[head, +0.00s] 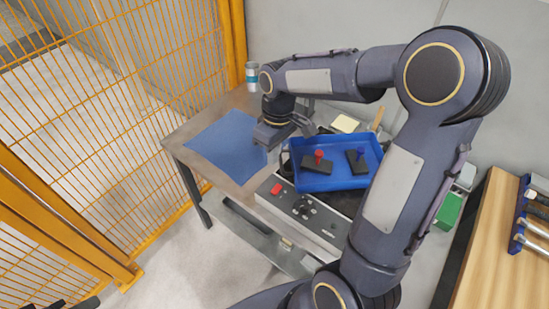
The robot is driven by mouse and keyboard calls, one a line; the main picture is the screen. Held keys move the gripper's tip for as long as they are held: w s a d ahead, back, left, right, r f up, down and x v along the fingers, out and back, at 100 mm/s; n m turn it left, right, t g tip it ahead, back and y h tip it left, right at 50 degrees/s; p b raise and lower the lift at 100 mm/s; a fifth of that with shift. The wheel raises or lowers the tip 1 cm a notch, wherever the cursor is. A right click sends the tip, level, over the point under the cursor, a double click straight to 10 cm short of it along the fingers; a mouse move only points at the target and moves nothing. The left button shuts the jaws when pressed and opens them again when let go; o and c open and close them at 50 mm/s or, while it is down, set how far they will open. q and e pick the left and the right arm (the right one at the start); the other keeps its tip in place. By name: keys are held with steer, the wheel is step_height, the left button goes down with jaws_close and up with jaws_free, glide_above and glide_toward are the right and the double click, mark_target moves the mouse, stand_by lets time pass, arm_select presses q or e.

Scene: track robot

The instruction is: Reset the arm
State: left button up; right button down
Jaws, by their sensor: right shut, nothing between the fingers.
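My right arm reaches in from the lower right, bends at a high elbow, and its forearm runs left over the workbench. My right gripper (268,138) points down above the bench, between the blue mat (222,143) and the blue tray (330,183). It is shut with nothing between its fingers. Its forearm and upper arm hide part of the bench's back and right side. Only dark parts, seemingly of my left gripper (55,303), show at the bottom left edge; its jaws cannot be made out.
A control box (303,208) with a red button is at the bench front. A can (252,75) stands behind. Yellow fencing (120,95) bounds the left; a wooden table (490,240) is right.

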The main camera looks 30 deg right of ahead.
stand_by(0.4)
steer(key=s+a+r+m+t+y, duration=0.1)
steer(key=s+a+r+m+t, duration=0.1)
steer(key=s, duration=0.6)
steer(key=s+a+r+m+t+y, duration=0.1)
steer(key=s+a+r+m+t, duration=0.1)
steer(key=s, duration=0.7)
steer(key=shift+s+a+r+m+t+y, duration=0.15)
steer(key=shift+s+r+m+t+y, duration=0.15)
steer(key=shift+r+m+t, duration=0.65)
steer(key=shift+f, duration=0.15)
